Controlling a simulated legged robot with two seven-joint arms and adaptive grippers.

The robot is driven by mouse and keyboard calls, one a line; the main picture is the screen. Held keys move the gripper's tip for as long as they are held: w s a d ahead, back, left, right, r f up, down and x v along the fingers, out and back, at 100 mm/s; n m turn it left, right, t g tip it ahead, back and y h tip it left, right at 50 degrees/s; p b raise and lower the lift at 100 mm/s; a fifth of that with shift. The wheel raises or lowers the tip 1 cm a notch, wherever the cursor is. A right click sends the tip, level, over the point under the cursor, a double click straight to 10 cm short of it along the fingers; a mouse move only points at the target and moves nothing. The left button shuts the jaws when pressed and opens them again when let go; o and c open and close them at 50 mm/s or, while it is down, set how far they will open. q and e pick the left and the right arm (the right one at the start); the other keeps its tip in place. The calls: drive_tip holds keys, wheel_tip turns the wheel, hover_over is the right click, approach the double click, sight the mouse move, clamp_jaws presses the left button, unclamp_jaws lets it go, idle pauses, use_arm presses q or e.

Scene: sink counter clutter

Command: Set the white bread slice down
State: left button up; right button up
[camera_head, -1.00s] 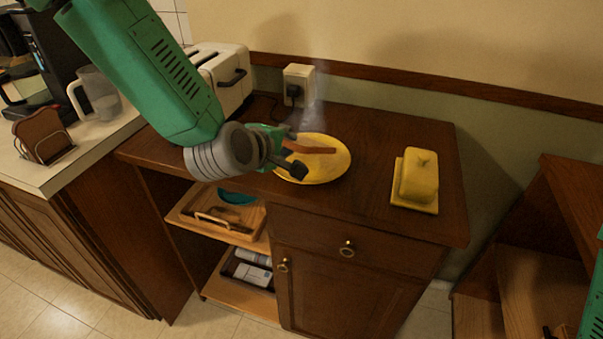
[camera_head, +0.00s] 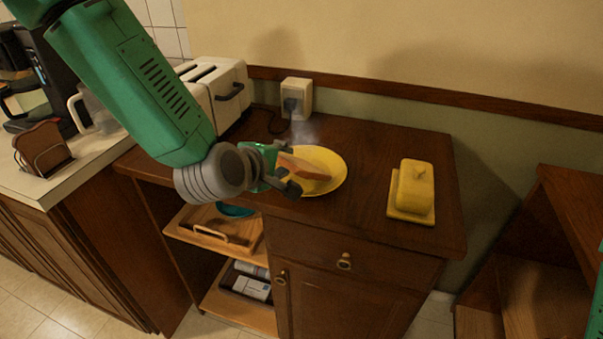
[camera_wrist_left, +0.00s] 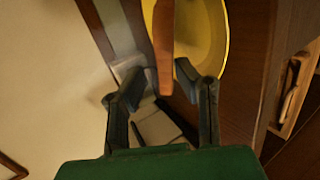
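The bread slice (camera_head: 308,169) shows a brown crust and is tilted over the yellow plate (camera_head: 336,160) on the wooden cabinet. In the left wrist view the slice (camera_wrist_left: 164,48) is seen edge-on, its near end between the fingertips. My left gripper (camera_head: 286,172) is at the plate's left side, its fingers closed on the slice; it also fills the lower part of the left wrist view (camera_wrist_left: 167,70). The slice's lower edge is close to the plate (camera_wrist_left: 208,30), but I cannot tell whether it touches. My right gripper is not in view.
A yellow butter dish (camera_head: 415,188) stands at the right of the cabinet top. A white toaster (camera_head: 219,92) and a brown bread piece in a rack (camera_head: 42,147) are at the left. Bare wood lies between plate and butter dish.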

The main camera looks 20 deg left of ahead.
use_arm(q)
drive_tip(key=p+v, duration=0.1)
drive_tip(key=v, duration=0.5)
drive_tip(key=shift+a+p, duration=0.15)
drive_tip(key=shift+p, duration=0.2)
